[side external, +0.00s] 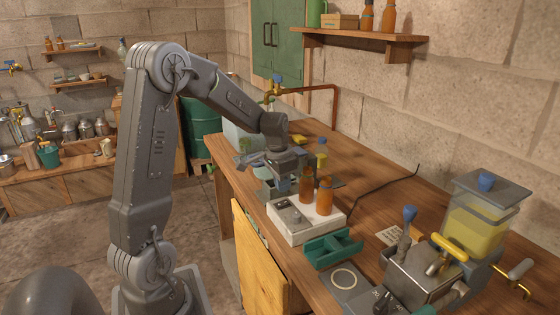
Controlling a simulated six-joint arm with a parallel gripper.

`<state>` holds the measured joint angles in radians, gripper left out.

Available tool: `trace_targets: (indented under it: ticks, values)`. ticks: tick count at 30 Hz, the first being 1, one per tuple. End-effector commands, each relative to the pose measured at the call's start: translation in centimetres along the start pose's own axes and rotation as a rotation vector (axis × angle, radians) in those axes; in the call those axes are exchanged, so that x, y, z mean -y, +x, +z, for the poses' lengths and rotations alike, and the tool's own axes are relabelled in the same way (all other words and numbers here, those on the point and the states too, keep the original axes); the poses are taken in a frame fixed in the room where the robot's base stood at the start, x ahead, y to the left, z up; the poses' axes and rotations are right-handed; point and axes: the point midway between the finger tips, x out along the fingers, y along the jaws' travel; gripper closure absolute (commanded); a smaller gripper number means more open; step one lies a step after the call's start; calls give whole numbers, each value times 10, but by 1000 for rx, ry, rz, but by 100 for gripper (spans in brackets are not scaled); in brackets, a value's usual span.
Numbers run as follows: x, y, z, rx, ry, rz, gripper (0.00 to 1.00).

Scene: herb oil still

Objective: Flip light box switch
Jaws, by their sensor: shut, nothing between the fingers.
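The light box appears to be the white box (318,231) on the wooden bench, with two amber bottles (324,196) standing upright on it. A grey panel with small dark controls (289,213) is at its left end. The switch is probably among these controls, but its position is too small to tell. My gripper (277,189) is shut and empty, low over the bench just behind and left of the panel. Whether its fingertips touch anything cannot be seen clearly.
A metal machine with levers (424,272) and a tank of yellow liquid (476,226) stand at right. A dark cable (385,184) runs behind. Bottles and a brass tap (275,88) are near the wall.

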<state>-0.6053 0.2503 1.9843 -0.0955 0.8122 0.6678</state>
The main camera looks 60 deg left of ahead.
Motion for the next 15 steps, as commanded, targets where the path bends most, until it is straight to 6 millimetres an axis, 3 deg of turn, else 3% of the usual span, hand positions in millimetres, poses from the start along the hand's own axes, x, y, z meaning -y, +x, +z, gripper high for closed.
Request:
trace_targets:
  ticks: [6,15]
  values:
    - [0,-52,0,-5,0,-4,100]
    - [0,-91,0,-1,0,-2,100]
